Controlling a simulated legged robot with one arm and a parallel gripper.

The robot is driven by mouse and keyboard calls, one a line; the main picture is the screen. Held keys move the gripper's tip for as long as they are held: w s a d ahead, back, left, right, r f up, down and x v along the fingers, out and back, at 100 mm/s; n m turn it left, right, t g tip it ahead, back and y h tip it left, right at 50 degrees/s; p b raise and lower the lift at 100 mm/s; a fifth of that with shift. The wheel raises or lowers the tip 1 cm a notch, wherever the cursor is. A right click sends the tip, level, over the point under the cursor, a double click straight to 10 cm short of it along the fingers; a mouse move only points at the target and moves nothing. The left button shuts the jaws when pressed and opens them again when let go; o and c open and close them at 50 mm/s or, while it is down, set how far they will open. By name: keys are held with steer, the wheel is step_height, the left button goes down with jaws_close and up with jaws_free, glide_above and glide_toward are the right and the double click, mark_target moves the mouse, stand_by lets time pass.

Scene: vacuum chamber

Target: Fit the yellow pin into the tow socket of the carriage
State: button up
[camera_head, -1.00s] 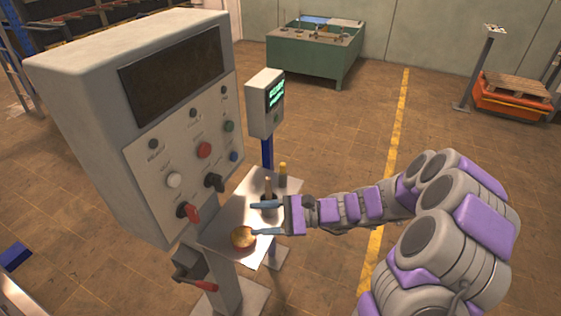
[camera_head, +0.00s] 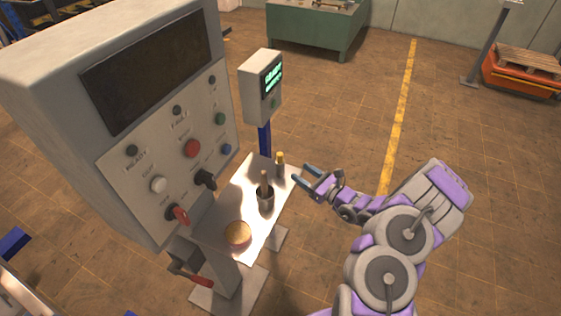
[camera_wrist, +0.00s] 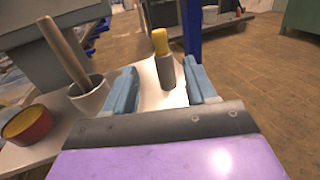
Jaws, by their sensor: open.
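The yellow pin (camera_head: 280,158) stands upright near the far end of the small shelf; it has a yellow top and a grey lower body. It also shows in the wrist view (camera_wrist: 161,45), between and beyond my fingers. My gripper (camera_head: 302,177) is open and empty, just right of the pin, its blue fingers pointing toward it. In the wrist view my gripper (camera_wrist: 163,88) has one finger on each side of the pin's line, with no contact that I can make out. I cannot make out the carriage or its tow socket in these frames.
The shelf (camera_head: 213,228) juts out below a grey control panel (camera_head: 165,120). A small display box (camera_head: 262,85) rises behind.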

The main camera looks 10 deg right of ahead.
mark_target(283, 159)
steer(key=b+x, duration=0.1)
steer(key=x, duration=0.6)
steer(key=shift+w+a+f, duration=0.1)
steer(key=shift+w+a, duration=0.05)
steer(key=shift+w, duration=0.05)
steer(key=shift+w+a+b, duration=0.25)
steer(key=shift+w+b, duration=0.1)
steer(key=shift+w, duration=0.25)
steer(key=b+x, duration=0.1)
steer(key=x, duration=0.4)
steer(key=shift+s, duration=0.1)
steer(key=shift+c, duration=0.4)
steer(key=shift+d, duration=0.15)
steer(key=c, duration=0.3)
jaws_close()
